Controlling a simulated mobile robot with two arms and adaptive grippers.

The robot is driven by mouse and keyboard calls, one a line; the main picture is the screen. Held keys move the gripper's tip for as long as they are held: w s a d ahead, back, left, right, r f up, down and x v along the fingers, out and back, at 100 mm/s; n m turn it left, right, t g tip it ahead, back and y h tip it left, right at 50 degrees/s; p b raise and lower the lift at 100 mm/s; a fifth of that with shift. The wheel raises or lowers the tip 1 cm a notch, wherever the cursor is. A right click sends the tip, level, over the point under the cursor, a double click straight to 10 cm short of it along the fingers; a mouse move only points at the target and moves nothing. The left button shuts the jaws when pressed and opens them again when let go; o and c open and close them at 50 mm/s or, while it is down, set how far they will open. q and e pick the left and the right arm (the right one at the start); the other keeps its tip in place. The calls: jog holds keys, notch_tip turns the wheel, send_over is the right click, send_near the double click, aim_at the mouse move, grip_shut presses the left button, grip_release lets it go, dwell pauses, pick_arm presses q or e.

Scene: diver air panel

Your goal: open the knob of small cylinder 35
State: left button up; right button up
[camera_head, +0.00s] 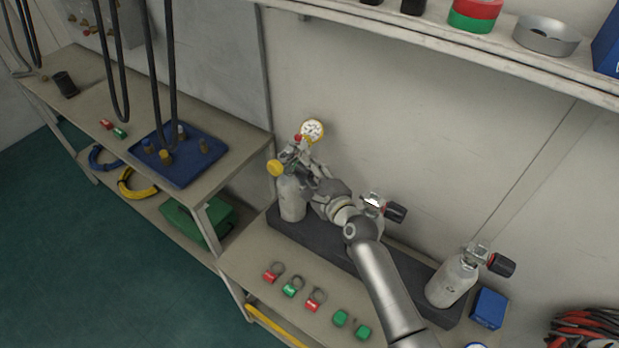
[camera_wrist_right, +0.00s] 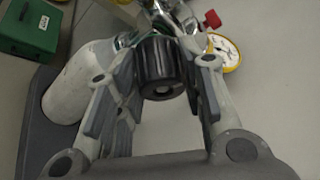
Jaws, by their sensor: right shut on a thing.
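A small pale grey cylinder (camera_head: 291,198) stands upright at the left end of a dark base, with a valve, a yellow cap and a gauge on top; no number on it is readable. It also shows in the right wrist view (camera_wrist_right: 78,88). Its black ribbed knob (camera_wrist_right: 157,68) faces the right wrist camera. My right gripper (camera_head: 306,177) is at this valve, its fingers on both sides of the knob and shut on it. In the head view the gripper hides the knob. My left gripper is not in view.
Another small cylinder (camera_head: 452,281) with a black knob (camera_head: 501,265) stands at the base's right end. A middle one, its knob (camera_head: 396,212) showing, is mostly behind my right arm. Red and green tags lie in front. A shelf (camera_head: 430,32) overhangs the bench.

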jog(key=n+b, duration=0.1)
jog(key=b, duration=0.1)
jog(key=n+t+b, duration=0.1)
jog(key=n+b, duration=0.1)
jog(key=shift+f+t, duration=0.2)
jog(key=shift+t, duration=0.1)
jog(key=shift+r+n+t+b, duration=0.2)
jog(key=shift+n+t+b, duration=0.1)
jog(key=shift+n+b, duration=0.4)
jog(key=o, duration=1)
jog(key=shift+s, duration=0.1)
jog(key=shift+s+d+f, duration=0.1)
jog(key=shift+s+d, duration=0.1)
jog(key=shift+s, duration=0.05)
jog(key=v, duration=1.1)
jog(key=shift+d, duration=0.15)
